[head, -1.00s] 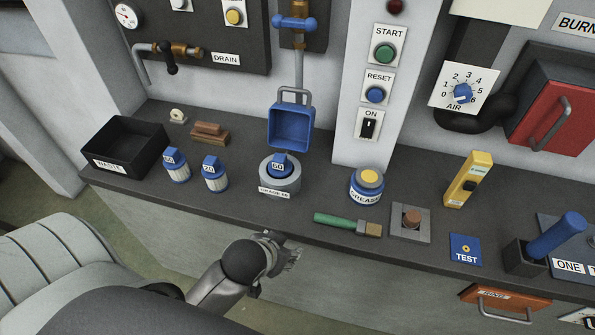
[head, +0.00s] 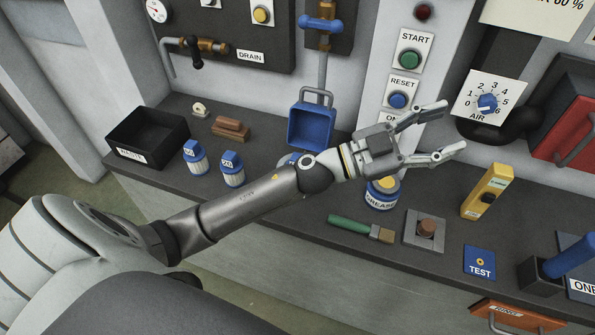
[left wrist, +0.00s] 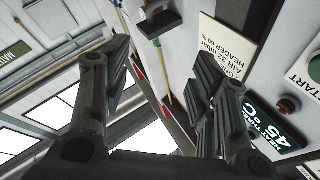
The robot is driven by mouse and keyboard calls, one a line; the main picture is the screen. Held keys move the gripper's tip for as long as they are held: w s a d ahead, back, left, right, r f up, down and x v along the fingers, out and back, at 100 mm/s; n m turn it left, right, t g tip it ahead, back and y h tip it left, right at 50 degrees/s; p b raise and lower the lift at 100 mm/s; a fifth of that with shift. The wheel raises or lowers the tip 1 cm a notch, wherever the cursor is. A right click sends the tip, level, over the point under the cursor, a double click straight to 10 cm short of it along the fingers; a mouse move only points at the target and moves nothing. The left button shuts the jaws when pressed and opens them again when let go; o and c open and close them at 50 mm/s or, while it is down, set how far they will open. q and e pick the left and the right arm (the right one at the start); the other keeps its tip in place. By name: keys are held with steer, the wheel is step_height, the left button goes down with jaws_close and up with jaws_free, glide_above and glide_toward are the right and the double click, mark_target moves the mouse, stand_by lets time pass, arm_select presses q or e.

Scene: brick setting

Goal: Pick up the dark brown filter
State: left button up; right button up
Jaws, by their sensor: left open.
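My left gripper (head: 450,129) is open and empty. It reaches across the bench from the left, in front of the wall panel, with its fingers spread to the right. No thing is plainly a dark brown filter. A brown block (head: 230,127) lies at the back left of the bench. Two blue-capped white canisters (head: 195,158) stand left of my forearm. My right gripper is not in view.
A black bin (head: 148,134) stands at the bench's left end, with a blue scoop-like box (head: 311,124) near the wall. A grease tin (head: 381,196) is partly hidden by my gripper. A green-handled brush (head: 358,227) and a yellow device (head: 487,190) lie nearer the right.

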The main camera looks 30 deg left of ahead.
arm_select(q)
steer(key=s+d+f+m+g+h, duration=0.2)
steer(key=d+m+g, duration=0.2)
steer(key=m+g, duration=0.3)
steer(key=n+g+y+p, duration=0.2)
steer(key=n+g+y, duration=0.45)
steer(key=y, duration=1.25)
glide_above(297, 156)
steer(key=shift+m+g, duration=0.25)
steer(key=shift+g, duration=0.2)
steer(key=f, duration=1.5)
steer(key=shift+s+d+f, duration=0.25)
steer(key=shift+s, duration=0.1)
steer(key=shift+f+p, duration=0.25)
steer(key=shift+p, duration=0.05)
steer(key=f, duration=0.1)
steer(key=f+p, duration=0.1)
steer(key=f, duration=0.1)
steer(key=shift+w+a+f+p, duration=0.15)
steer(key=shift+w+f+p, duration=0.15)
steer(key=shift+p, duration=0.1)
steer(key=shift+f, duration=0.55)
jaws_close()
